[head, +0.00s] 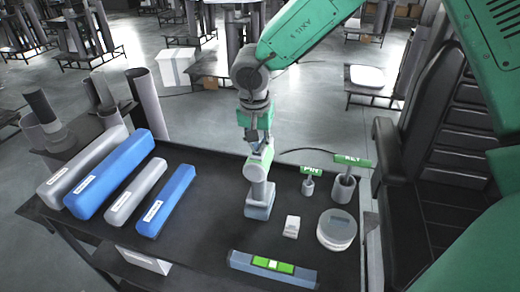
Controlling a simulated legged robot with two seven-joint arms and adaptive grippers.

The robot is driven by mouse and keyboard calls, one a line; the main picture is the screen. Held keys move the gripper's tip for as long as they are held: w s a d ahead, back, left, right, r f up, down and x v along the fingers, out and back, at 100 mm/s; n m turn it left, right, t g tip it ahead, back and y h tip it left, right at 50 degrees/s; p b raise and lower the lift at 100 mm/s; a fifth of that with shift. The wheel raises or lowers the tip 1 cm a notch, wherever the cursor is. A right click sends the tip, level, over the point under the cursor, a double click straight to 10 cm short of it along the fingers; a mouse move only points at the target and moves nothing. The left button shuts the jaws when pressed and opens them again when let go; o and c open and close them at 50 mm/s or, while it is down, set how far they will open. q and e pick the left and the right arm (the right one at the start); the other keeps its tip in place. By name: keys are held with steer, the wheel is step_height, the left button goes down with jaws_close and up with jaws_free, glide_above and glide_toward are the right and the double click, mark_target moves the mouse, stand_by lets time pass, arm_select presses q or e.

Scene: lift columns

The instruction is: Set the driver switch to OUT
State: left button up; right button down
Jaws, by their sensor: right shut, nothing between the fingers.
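The driver (260,195) stands upright on the dark table, a grey-blue tool with a wide foot and a green and white patch at its top. Its switch cannot be made out clearly; the top is partly covered by my gripper. My right gripper (259,146) points down from the green arm, directly over the driver's top. Its fingers are shut with nothing between them. They are at or very near the top; I cannot tell whether they touch. My left gripper is not in view.
Blue and grey bars (118,187) lie at the table's left. A bar with a green strip (272,267) lies at the front. A small white block (291,227), a round grey container (337,230), and green-labelled holders (343,187) stand right of the driver. Bare table lies left of it.

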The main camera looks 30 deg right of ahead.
steer(key=shift+a+f, duration=0.15)
steer(key=shift+a, duration=0.2)
steer(key=r+p, duration=0.1)
steer(key=d+r+p, duration=0.1)
steer(key=p, duration=0.1)
steer(key=shift+r, duration=0.25)
steer(key=shift+a+r, duration=0.2)
steer(key=shift+r, duration=0.6)
steer(key=shift+a+r, duration=0.2)
steer(key=shift+r, duration=1.1)
steer(key=shift+d+r, duration=0.15)
steer(key=shift+d, duration=0.05)
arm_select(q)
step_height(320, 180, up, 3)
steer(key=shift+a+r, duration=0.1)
arm_select(e)
steer(key=shift+d, duration=0.1)
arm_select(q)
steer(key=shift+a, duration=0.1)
